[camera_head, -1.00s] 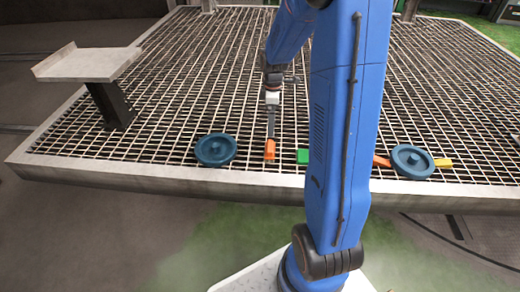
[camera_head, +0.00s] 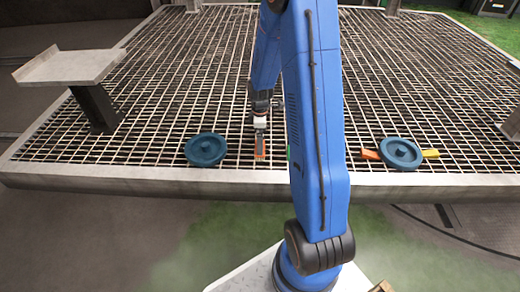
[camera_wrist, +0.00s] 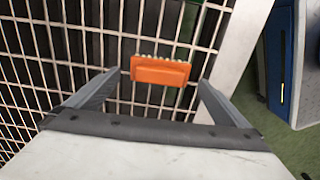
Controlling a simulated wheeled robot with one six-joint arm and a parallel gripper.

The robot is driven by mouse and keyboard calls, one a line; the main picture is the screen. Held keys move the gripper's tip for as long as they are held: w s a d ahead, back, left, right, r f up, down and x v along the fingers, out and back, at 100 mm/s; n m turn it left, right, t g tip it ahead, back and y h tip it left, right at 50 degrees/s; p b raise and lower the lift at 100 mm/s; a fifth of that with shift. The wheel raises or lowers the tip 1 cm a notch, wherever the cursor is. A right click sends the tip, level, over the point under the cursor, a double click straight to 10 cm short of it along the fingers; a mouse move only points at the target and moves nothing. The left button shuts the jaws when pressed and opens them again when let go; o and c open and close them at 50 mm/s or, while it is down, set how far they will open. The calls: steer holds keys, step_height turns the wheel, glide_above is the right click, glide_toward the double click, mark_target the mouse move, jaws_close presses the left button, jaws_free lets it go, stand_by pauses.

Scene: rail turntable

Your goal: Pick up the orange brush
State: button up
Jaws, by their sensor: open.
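The orange brush (camera_wrist: 160,71) lies on the metal grating in the wrist view, its bristles along the edge toward the top of the picture. My gripper (camera_wrist: 158,88) is open, with one finger on each side of the brush and the brush between the fingertips. I cannot tell whether the fingers touch it. In the head view my gripper (camera_head: 260,148) is low over the grating near the front edge. Only a bit of the orange brush (camera_head: 260,155) shows there, mostly hidden by the gripper.
Two dark blue discs lie on the grating, one on the left (camera_head: 206,149) and one on the right (camera_head: 400,153). An orange piece (camera_head: 370,154) and a yellow piece (camera_head: 431,153) flank the right disc. A grey stand (camera_head: 72,66) rises at the left.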

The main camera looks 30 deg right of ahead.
steer(key=shift+f, duration=2.35)
steer(key=c, duration=1)
steer(key=shift+r, duration=0.1)
